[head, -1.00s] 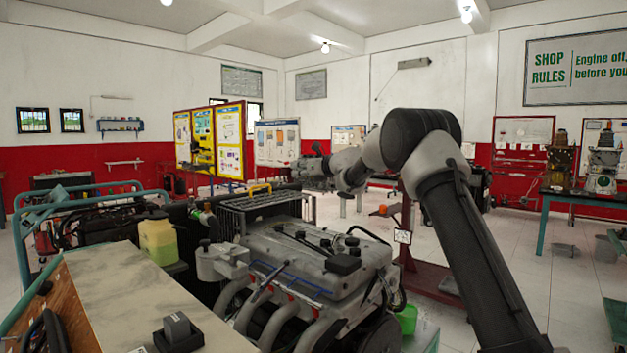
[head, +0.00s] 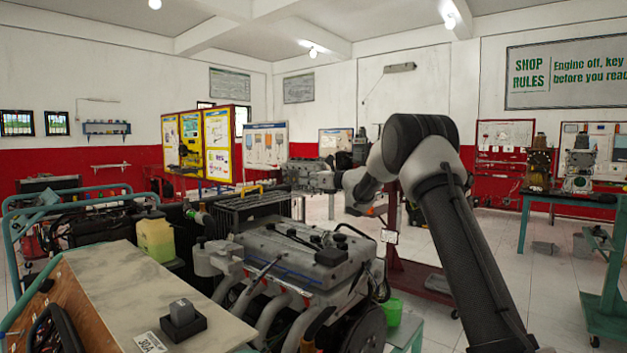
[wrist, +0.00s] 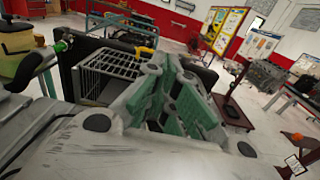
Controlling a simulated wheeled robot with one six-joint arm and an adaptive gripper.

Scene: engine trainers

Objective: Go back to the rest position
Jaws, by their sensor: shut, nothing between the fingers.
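My arm rises from the lower right of the head view, bends at a dark elbow and reaches left. In the wrist view my gripper (wrist: 176,72) shows large, with grey fingers and teal inner parts. The fingers are shut, with nothing seen between them. The grey engine (head: 298,262) stands in front of me, below the arm and apart from it in the head view.
A bench top (head: 120,285) with a small grey-black block (head: 182,316) is at lower left. A yellowish jug (head: 155,240) and a black wire-fronted box (head: 245,212) stand behind. A red stand (head: 420,278) is behind the arm. Open floor (head: 550,270) lies to the right.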

